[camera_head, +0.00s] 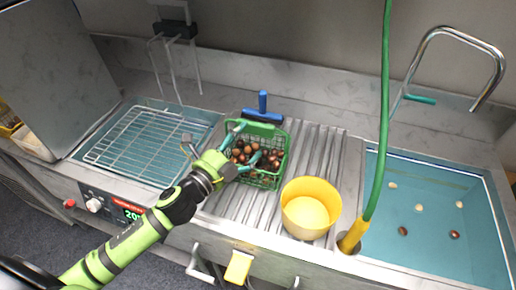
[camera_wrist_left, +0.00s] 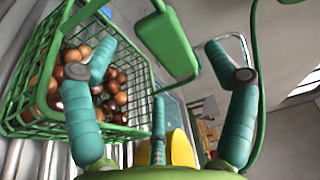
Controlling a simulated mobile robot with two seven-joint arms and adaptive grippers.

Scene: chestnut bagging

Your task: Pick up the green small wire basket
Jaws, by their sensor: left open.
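The green small wire basket (camera_head: 266,178) stands on the ribbed metal drainboard in the head view and holds several brown chestnuts. In the left wrist view the basket (camera_wrist_left: 28,118) fills the left side, with its green handle plate (camera_wrist_left: 163,45) near the top. My left gripper (camera_head: 246,146) is open at the basket's left side in the head view. In the wrist view its teal fingers are spread apart, one in front of the basket and chestnuts, the other to the right of the handle plate. I cannot tell whether a finger touches the basket. My right gripper is not in view.
A yellow bowl (camera_head: 309,222) stands right of the basket, and a blue-handled tool (camera_head: 263,113) lies behind it. A green hose (camera_head: 378,165) hangs at the right before a water-filled sink (camera_head: 420,262) with several chestnuts. A wire rack (camera_head: 139,147) covers the left basin.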

